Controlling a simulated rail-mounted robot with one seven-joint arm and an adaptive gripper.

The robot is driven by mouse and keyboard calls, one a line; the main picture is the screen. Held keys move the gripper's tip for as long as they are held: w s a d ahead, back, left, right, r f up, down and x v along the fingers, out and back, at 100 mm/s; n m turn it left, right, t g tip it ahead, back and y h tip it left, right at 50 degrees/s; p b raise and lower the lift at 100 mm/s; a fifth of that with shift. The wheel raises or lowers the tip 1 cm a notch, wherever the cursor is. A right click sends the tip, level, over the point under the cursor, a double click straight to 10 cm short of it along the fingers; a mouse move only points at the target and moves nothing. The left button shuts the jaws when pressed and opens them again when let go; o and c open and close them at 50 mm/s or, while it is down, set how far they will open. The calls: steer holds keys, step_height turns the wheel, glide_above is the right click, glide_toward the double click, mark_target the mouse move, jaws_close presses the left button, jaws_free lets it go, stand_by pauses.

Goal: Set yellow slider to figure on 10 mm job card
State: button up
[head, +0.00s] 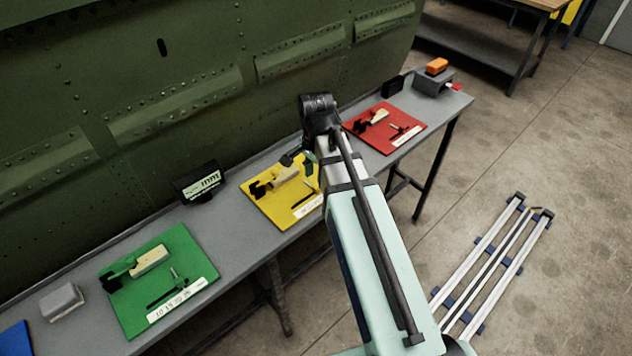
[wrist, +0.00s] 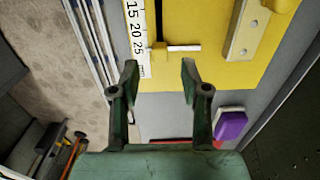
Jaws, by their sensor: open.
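The yellow board (head: 283,215) lies on the bench, partly hidden by my arm in the head view. In the wrist view the yellow board (wrist: 210,73) carries a white scale (wrist: 138,35) reading 15, 20, 25, a dark slot, and a slider with a pale pin (wrist: 183,48). The pin stands beside the scale around or just past the 25 end. My gripper (wrist: 160,75) is open and empty, its fingertips over the board's edge near the pin; contact is not visible. A dark card holder (head: 203,183) shows "mm"; its figure is unclear.
A green board (head: 150,300) and grey block (head: 62,302) lie left; a red board (head: 400,137) lies right. A grey box (head: 432,82) with an orange block stands at the far end. A purple block (wrist: 231,125) is near my gripper. The green fuselage (head: 150,80) borders the bench.

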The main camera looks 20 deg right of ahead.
mark_target(316, 186)
steer(key=shift+f, duration=2)
jaws_close()
